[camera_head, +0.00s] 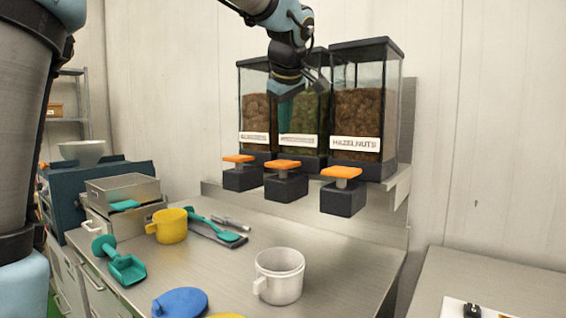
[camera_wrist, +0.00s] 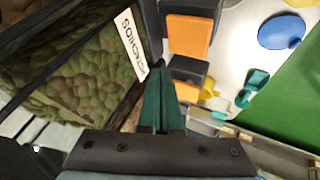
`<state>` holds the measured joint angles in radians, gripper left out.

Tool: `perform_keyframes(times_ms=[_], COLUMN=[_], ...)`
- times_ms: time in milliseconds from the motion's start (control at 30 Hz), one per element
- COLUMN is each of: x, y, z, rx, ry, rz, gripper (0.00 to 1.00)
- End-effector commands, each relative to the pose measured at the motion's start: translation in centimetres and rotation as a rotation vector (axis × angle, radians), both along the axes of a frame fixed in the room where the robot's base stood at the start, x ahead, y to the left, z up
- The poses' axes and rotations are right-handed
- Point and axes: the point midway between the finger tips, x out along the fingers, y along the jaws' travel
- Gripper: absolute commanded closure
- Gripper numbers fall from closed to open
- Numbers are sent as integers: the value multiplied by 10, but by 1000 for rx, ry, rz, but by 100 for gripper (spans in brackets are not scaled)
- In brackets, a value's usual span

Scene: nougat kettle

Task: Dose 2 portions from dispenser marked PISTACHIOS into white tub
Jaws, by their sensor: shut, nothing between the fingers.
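Three clear dispensers with dark lids stand on a wall ledge in the head view. The middle one (camera_head: 314,118) holds green contents; its label is unreadable there. In the wrist view, a label partly reading PISTACHIOS (camera_wrist: 131,45) is on a dispenser with green contents (camera_wrist: 80,75). The middle orange paddle (camera_head: 283,165) sits below on a dark block. My gripper (camera_head: 286,122), with teal fingers shut and empty, points down before the middle dispenser, above its paddle. The fingers also show in the wrist view (camera_wrist: 157,75). The white tub (camera_head: 280,277) stands on the steel counter, in front of the dispensers.
The dispenser marked HAZELNUTS (camera_head: 360,110) is at right, another (camera_head: 254,105) at left. A yellow mug (camera_head: 170,227), teal scoop (camera_head: 126,268), blue lid (camera_head: 180,302) and steel boxes (camera_head: 122,190) occupy the counter's left and front. Counter right of the tub is clear.

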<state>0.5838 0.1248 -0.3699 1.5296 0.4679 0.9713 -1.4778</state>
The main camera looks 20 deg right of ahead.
Motion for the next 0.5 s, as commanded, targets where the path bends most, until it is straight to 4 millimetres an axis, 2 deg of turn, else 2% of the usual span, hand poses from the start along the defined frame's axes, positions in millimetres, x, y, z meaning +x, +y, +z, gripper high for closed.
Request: perform_keyframes(times_ms=[167, 500], x=[1, 1], y=[2, 6], z=[12, 31], rx=[131, 550], ry=[-78, -320], rz=[-192, -773], gripper=[100, 100])
